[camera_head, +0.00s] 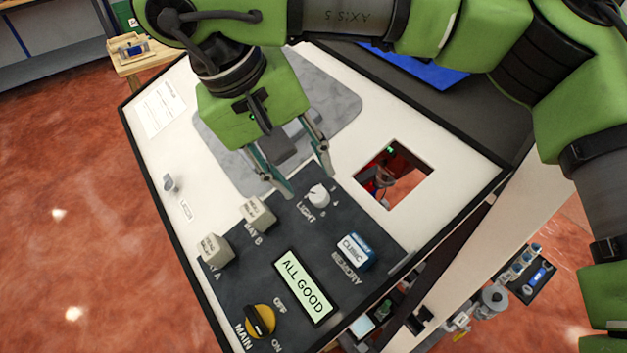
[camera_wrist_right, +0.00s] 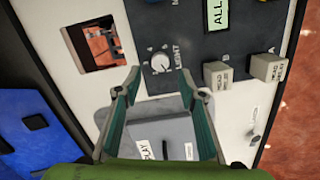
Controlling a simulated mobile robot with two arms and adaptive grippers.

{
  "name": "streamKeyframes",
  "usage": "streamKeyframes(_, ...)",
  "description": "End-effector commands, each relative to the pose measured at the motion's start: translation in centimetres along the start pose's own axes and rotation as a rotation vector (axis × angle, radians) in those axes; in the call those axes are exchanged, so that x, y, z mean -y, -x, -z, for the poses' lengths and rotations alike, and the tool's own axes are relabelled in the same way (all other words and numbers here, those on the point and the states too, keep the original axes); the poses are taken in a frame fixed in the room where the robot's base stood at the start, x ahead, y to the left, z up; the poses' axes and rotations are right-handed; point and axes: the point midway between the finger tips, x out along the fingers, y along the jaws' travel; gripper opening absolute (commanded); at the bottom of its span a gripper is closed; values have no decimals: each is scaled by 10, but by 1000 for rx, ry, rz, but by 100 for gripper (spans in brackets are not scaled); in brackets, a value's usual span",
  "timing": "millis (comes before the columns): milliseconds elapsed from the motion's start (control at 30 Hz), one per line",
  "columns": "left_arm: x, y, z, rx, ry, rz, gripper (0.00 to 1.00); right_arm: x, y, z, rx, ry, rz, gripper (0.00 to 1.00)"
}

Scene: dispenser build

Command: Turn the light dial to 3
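The light dial (camera_head: 319,195) is a small round white knob on the dark control panel, beside the word LIGHT, with small numbers around it. It also shows in the wrist view (camera_wrist_right: 161,64), just beyond the gap between my fingertips. Which number it points to is too small to tell. My right gripper (camera_head: 309,183) is open and empty above the panel, its two fingers spread just short of the dial and apparently not touching it. Both fingers also show in the wrist view (camera_wrist_right: 160,82). My left gripper is not in view.
Two beige blocks (camera_head: 257,214), a blue-and-white memory block (camera_head: 354,251), an ALL GOOD display (camera_head: 305,286) and a yellow main switch (camera_head: 259,320) share the panel. A square opening (camera_head: 405,184) lies right of the dial. A grey plate (camera_head: 340,95) lies behind.

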Motion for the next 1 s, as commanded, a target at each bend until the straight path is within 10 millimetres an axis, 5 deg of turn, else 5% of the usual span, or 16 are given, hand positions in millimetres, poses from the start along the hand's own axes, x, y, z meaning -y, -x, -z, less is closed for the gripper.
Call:
streamKeyframes(300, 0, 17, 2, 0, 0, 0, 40, -1, -41, 0, 1, -1, -1, 37)
streamKeyframes(667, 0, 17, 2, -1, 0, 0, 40, 0, -47, 0, 0, -1, -1, 37)
streamKeyframes(800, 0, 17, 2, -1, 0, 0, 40, -1, -47, 0, 0, -1, -1, 0)
streamKeyframes(1000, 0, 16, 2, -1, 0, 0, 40, 0, -47, 0, 0, -3, 0, 0)
